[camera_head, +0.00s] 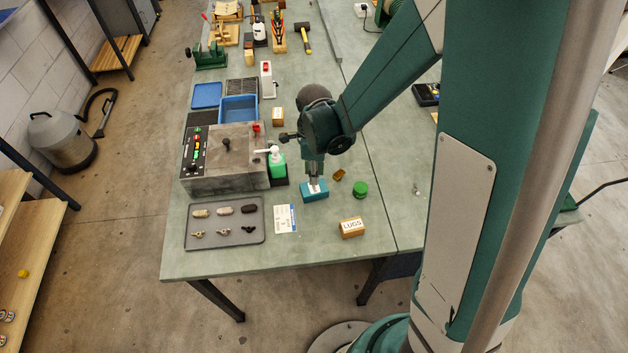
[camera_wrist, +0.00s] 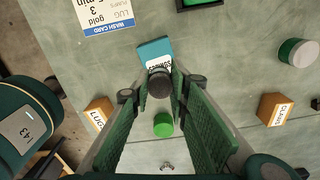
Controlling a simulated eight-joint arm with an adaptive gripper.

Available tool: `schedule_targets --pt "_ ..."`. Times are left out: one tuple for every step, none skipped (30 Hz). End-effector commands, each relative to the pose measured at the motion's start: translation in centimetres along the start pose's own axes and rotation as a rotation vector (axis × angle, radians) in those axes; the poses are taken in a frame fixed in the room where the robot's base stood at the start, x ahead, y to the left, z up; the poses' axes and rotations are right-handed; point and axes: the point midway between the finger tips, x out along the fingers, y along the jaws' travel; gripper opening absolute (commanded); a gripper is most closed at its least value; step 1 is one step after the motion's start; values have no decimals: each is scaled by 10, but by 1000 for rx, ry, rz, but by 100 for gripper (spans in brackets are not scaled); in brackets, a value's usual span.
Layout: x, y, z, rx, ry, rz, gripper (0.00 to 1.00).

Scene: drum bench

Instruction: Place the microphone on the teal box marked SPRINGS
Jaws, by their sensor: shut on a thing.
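The teal box (camera_head: 315,195) marked SPRINGS stands on the bench, directly below my gripper (camera_head: 313,184) in the head view. It shows in the wrist view (camera_wrist: 154,48) just beyond my fingertips, with its white label partly covered. My gripper (camera_wrist: 160,92) is shut on a dark, round-ended thing, which I take to be the microphone (camera_wrist: 159,83). Its end overlaps the label edge of the box in the wrist view. The microphone is hard to make out in the head view. I cannot tell whether it touches the box.
A green lidded jar (camera_head: 360,189) and a small brown piece (camera_head: 339,174) stand right of the box. The LUGS block (camera_head: 352,228) is in front. A white card (camera_head: 285,218) and a grey tray (camera_head: 250,232) lie left.

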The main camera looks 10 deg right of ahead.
Motion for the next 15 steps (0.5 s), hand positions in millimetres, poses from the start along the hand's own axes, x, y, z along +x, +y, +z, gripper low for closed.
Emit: schedule_targets --pt "2 0 0 0 0 0 6" --pt "4 0 0 0 0 0 6" --pt "7 0 0 0 0 0 6" --pt "9 0 0 0 0 0 6" --pt "12 0 0 0 0 0 6" --pt "16 0 0 0 0 0 6" --pt "18 0 0 0 0 0 6" --pt "21 0 0 0 0 0 6" --pt "24 0 0 0 0 0 6" --pt "27 0 0 0 0 0 6" --pt "30 0 0 0 0 0 6" --pt "32 0 0 0 0 0 6" --pt "34 0 0 0 0 0 6" --pt "36 0 0 0 0 0 6" --pt "37 0 0 0 0 0 6"
